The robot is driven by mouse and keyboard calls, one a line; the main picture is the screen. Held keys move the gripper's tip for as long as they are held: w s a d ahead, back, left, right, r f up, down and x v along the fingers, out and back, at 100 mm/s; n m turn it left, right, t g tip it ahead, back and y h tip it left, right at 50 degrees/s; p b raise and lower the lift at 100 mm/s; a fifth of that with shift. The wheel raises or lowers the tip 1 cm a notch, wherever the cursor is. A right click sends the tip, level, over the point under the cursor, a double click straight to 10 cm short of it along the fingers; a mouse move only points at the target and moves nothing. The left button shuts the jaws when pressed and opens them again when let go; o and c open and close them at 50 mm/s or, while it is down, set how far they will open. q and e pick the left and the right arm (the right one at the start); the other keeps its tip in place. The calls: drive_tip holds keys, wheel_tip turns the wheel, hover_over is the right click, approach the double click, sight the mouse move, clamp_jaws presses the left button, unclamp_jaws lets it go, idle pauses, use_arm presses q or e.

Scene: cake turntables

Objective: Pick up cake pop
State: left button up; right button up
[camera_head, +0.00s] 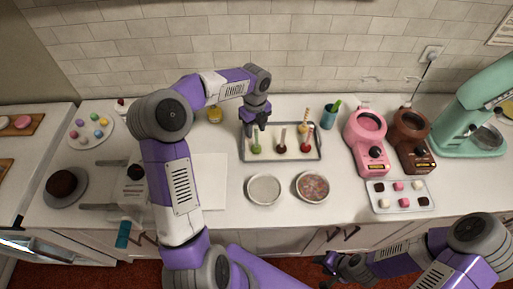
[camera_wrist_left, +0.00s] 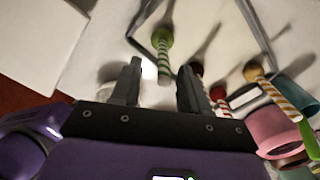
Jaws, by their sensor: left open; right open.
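A metal tray (camera_head: 314,157) on the counter holds several upright cake pops. A green one (camera_head: 256,149) is at the left, a dark brown one (camera_head: 281,148) in the middle, a red one (camera_head: 306,147) at the right, and a tan one with a striped stick (camera_head: 303,127) behind. My left gripper (camera_head: 255,128) is open above the tray's left part. In the left wrist view, the green pop's striped stick (camera_wrist_left: 163,58) appears between the open fingertips (camera_wrist_left: 160,74); contact cannot be told. The brown pop is partly hidden there by a finger. My right gripper (camera_head: 328,263) is open and low, before the counter's front.
Two round bowls, one pale (camera_head: 264,189) and one with sprinkles (camera_head: 312,187), sit in front of the tray. A teal cup (camera_head: 329,118), a pink melter (camera_head: 366,140) and a brown melter (camera_head: 408,140) stand to its right. A white sheet (camera_head: 210,180) lies at left.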

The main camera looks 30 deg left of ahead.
sight(256, 146)
use_arm(q)
drive_tip(key=f, duration=0.5)
drive_tip(key=shift+w+f+b, duration=0.1)
drive_tip(key=shift+w+b, duration=0.1)
drive_tip(key=shift+b, duration=0.1)
clamp_jaws()
